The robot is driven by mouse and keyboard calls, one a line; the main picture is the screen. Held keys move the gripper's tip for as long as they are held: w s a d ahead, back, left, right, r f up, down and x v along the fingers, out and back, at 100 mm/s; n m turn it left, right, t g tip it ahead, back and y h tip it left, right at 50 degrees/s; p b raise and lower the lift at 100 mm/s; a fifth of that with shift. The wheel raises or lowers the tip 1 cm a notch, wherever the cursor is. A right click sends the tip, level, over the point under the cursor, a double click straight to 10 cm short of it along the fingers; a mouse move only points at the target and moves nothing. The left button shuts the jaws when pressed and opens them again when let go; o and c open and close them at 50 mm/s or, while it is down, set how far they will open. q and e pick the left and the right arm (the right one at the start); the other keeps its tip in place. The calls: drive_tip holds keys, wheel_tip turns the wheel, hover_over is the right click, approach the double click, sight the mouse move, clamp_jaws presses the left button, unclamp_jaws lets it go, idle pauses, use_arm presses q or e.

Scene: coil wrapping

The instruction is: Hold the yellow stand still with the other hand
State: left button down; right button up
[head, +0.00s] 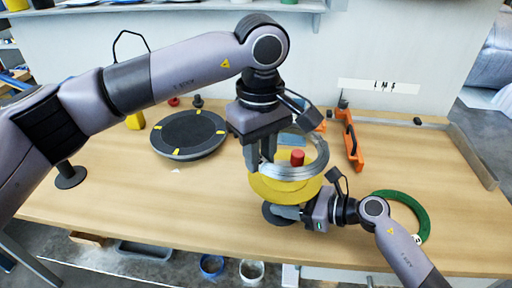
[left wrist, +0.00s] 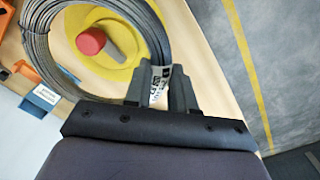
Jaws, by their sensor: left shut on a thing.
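The yellow stand (head: 285,191) is a round yellow disc with a red knob (head: 297,157) at its middle and a dark round base below. A grey wire coil (head: 315,160) lies around the knob above the disc, tilted. My left gripper (head: 262,165) reaches down from above and is shut on the coil's left side. In the left wrist view, its fingers (left wrist: 158,88) are at the coil (left wrist: 152,30) with a white printed label between them. My right gripper (head: 285,211) is low at the stand's front edge; its fingertips are too small to tell whether they grip it.
A black turntable (head: 188,133) with yellow marks stands to the left on the wooden table. A green ring (head: 412,208) lies at the right, near my right arm. An orange tool (head: 353,140) stands behind on the right. The front left table is mostly clear.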

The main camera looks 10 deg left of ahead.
sight(260, 168)
use_arm(q)
drive_tip(key=shift+s+d, duration=0.1)
drive_tip(key=shift+f, duration=0.1)
idle(0.5)
drive_tip(key=shift+f, duration=1.6)
drive_tip(key=c, duration=0.9)
unclamp_jaws()
drive_tip(key=shift+c, duration=0.2)
drive_tip(key=shift+o, duration=0.4)
use_arm(e)
drive_tip(key=shift+c, duration=0.2)
use_arm(q)
wheel_tip(260, 168, up, 12)
drive_tip(key=shift+r, duration=0.1)
use_arm(e)
drive_tip(key=shift+r, duration=0.1)
